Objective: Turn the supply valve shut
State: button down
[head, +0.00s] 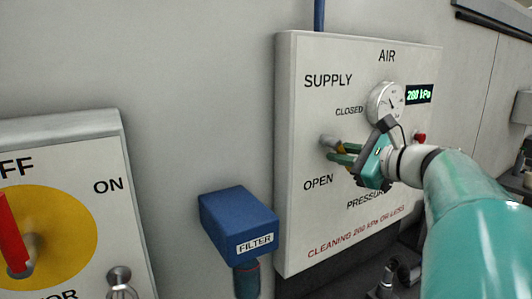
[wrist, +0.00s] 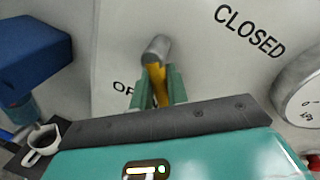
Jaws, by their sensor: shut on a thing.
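The supply valve (head: 328,141) sits on the white air panel, between the CLOSED label above and the OPEN label below. It has a grey rounded hub and a yellow handle. In the wrist view the grey hub (wrist: 157,46) is at upper middle, and the yellow handle (wrist: 158,84) runs from it toward me. My gripper (head: 345,153) has its green fingers shut on the handle, one on each side; they also show in the wrist view (wrist: 161,82). My gripper hides part of the handle and, in the wrist view, most of the OPEN label.
A round gauge (head: 386,104) and a green display (head: 419,94), seemingly reading 280 kPa, are right of the valve. A red knob (head: 420,138) is beyond my wrist. A blue filter box (head: 238,222) stands left of the panel; a red-handled switch (head: 14,235) is far left.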

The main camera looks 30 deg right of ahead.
jog(key=n, duration=0.1)
jog(key=n+h, duration=0.1)
jog(key=n, duration=0.1)
jog(key=d+r+n, duration=0.1)
jog(key=shift+n+h, duration=0.3)
jog(key=shift+n, duration=0.1)
jog(key=n, duration=0.2)
jog(key=r+n+h, duration=0.1)
jog(key=shift+d+r+n, duration=0.1)
jog(key=shift+n, duration=0.3)
jog(key=c, duration=1.4)
grip_release()
jog(key=shift+c, duration=0.2)
